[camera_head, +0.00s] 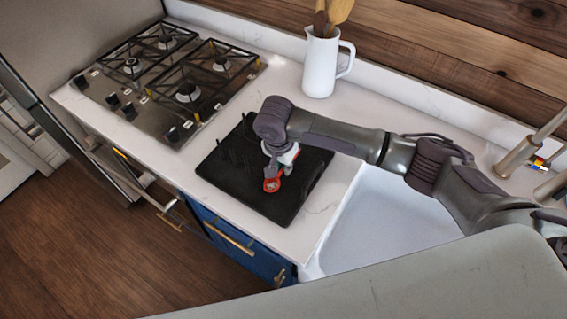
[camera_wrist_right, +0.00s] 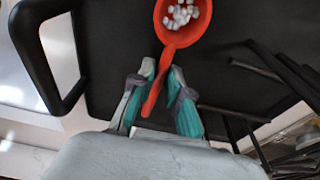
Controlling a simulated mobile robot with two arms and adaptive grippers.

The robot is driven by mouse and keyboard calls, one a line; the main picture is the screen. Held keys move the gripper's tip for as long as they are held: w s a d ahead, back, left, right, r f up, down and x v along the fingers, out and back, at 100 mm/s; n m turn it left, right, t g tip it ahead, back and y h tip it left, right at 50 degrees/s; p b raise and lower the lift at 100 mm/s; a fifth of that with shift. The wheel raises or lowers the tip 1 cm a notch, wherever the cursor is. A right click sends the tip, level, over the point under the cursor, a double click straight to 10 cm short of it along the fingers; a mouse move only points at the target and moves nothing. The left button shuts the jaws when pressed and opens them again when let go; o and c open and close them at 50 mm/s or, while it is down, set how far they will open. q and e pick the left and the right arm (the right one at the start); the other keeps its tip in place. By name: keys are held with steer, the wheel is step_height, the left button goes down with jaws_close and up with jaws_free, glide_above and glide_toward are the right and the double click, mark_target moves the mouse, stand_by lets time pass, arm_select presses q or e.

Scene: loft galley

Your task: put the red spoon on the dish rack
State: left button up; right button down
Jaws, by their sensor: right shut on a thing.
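The red spoon (camera_head: 271,185) is over the black dish rack (camera_head: 262,207) in the head view. In the right wrist view the spoon's round bowl (camera_wrist_right: 186,33) faces the camera and holds several small white pieces. My right gripper (camera_wrist_right: 163,76) is shut on the spoon's handle, which runs down between the two teal-lined fingers. The dish rack (camera_wrist_right: 112,55) fills the background there, with a loop handle at the left and prongs at the right. Whether the spoon touches the rack I cannot tell. In the head view my right gripper (camera_head: 281,160) is partly hidden under its wrist. My left gripper is not in view.
A gas stove (camera_head: 165,80) is left of the rack on the white counter. A white pitcher (camera_head: 320,65) with wooden utensils stands behind it. A white sink (camera_head: 375,225) lies to the right, with a faucet (camera_head: 520,155) beyond. Bare counter lies between rack and pitcher.

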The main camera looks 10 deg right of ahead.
mark_target(280, 172)
steer(key=c, duration=1.1)
jaws_free()
steer(key=shift+c, duration=0.2)
step_height(280, 172, up, 12)
steer(key=s+a+b, duration=0.1)
steer(key=shift+s+a+b, duration=0.15)
steer(key=shift+b, duration=0.25)
